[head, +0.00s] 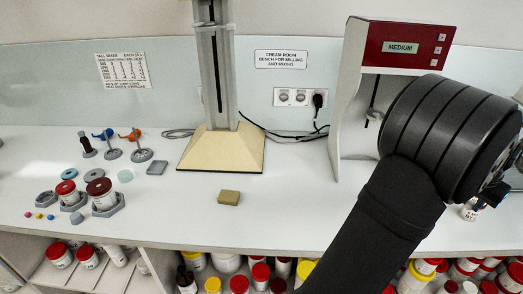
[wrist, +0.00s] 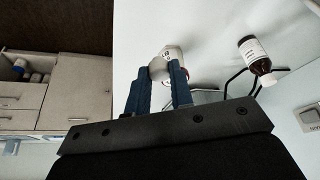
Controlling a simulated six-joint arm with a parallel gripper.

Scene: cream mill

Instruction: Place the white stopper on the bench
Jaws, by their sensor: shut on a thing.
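My gripper (wrist: 162,74) shows in the wrist view as two blue-grey fingers, shut on a small pale rounded piece, which looks like the white stopper (wrist: 158,69). A white labelled jar (wrist: 174,52) is right behind the stopper in this view; I cannot tell whether the two touch. In the head view my gripper is at the right edge, mostly hidden by my dark arm, above the right part of the bench (head: 290,215). A small labelled jar (head: 468,212) stands just below it there. The stopper cannot be made out in the head view.
A brown bottle (wrist: 253,55) stands right of the fingers in the wrist view, near a black wire. In the head view, a red-topped machine (head: 408,45) and a beige-based stand (head: 222,148) stand at the back.

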